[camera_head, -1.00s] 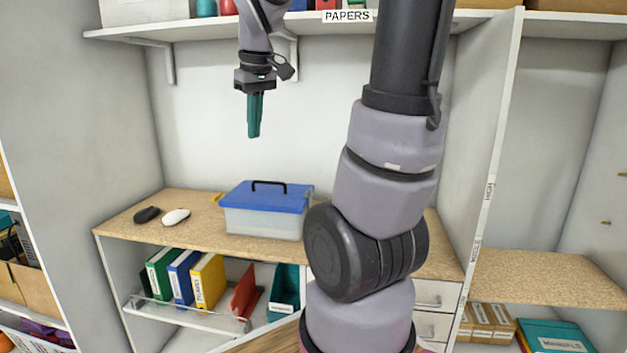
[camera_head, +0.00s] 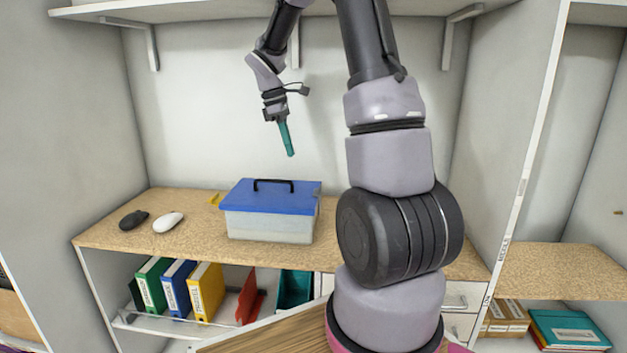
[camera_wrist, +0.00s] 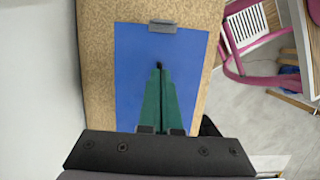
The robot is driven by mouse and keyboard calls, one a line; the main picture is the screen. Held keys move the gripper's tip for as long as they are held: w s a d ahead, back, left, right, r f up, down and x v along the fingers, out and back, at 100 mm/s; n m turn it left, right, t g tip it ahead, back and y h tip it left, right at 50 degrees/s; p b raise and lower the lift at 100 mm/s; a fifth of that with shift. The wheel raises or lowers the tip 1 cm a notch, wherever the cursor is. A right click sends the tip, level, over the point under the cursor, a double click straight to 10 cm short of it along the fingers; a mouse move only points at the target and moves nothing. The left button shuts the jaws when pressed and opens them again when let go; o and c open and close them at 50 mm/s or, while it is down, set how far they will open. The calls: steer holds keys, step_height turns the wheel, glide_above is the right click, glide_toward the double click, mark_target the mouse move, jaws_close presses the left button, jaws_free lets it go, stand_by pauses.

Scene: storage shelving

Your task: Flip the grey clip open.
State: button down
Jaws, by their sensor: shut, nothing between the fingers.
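A clear box (camera_head: 268,229) with a blue lid (camera_head: 262,203) and a black handle (camera_head: 273,182) stands on the worktop. The grey clip (camera_wrist: 163,26) sits at the lid's far edge in the wrist view. In the camera_head view the grey clip (camera_head: 317,190) is small at the lid's right end; I cannot make out its angle. My gripper (camera_head: 290,154) has green fingers, is shut and empty, and hangs above the right part of the lid, apart from it. In the wrist view my gripper (camera_wrist: 159,67) points over the lid, short of the clip.
A yellow clip (camera_head: 215,198) shows at the box's left end. A black mouse (camera_head: 133,219) and a white mouse (camera_head: 168,222) lie left of the box on the worktop (camera_head: 105,236). Binders (camera_head: 205,290) stand on the shelf below. An upper shelf (camera_head: 200,10) overhangs.

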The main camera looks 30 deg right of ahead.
mark_target(315, 191)
steer(key=x, duration=1)
steer(key=shift+a, duration=0.1)
steer(key=s+d, duration=0.2)
steer(key=shift+d, duration=0.4)
steer(key=shift+s+d, duration=0.15)
steer(key=shift+d, duration=0.15)
steer(key=shift+d, duration=0.1)
